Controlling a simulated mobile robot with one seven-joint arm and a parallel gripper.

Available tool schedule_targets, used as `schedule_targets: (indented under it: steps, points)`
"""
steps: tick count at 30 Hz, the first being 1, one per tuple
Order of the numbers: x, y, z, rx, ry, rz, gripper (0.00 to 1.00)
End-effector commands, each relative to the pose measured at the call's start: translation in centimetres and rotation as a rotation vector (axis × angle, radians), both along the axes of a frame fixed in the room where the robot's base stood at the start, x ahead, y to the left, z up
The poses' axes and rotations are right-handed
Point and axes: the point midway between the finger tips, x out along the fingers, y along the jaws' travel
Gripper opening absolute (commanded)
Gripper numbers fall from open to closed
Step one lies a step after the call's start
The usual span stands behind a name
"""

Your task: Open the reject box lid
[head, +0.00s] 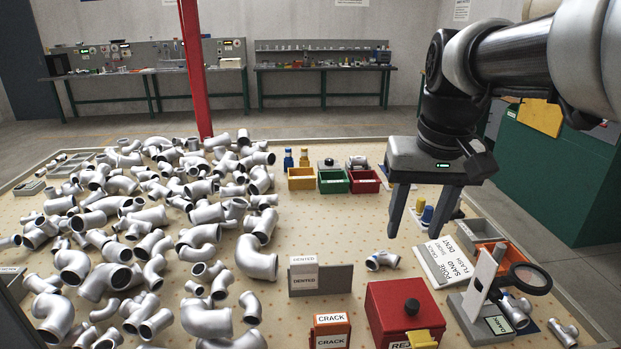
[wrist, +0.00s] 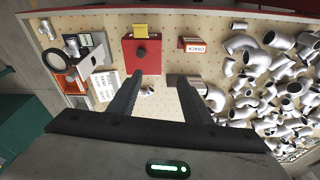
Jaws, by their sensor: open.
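The lid looks closed. Nothing is between the fingers.
Many grey pipe castings (head: 205,235) cover the left half. A magnifier stand (head: 487,290) is right of the box. An orange CRACK holder (head: 330,330) and a grey DENTED holder (head: 322,280) stand to its left. A small casting (head: 383,260) lies behind it. Coloured bins (head: 333,182) stand farther back.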

Motion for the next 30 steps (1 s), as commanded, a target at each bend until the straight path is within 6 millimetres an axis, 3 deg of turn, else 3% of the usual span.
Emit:
schedule_targets:
  steps: [1, 6, 9, 17, 30]
  points:
    - [1.8, -1.6, -3.5, 0.004, 0.045, -0.024, 0.45]
    - [5.4, -5.4, -7.5, 0.014, 0.152, -0.069, 0.45]
    - [6.5, -6.6, -8.7, 0.018, 0.186, -0.083, 0.45]
    - [6.9, -7.1, -10.6, 0.020, 0.204, -0.089, 0.45]
    - [6.8, -7.1, -20.1, 0.021, 0.205, -0.089, 0.45]
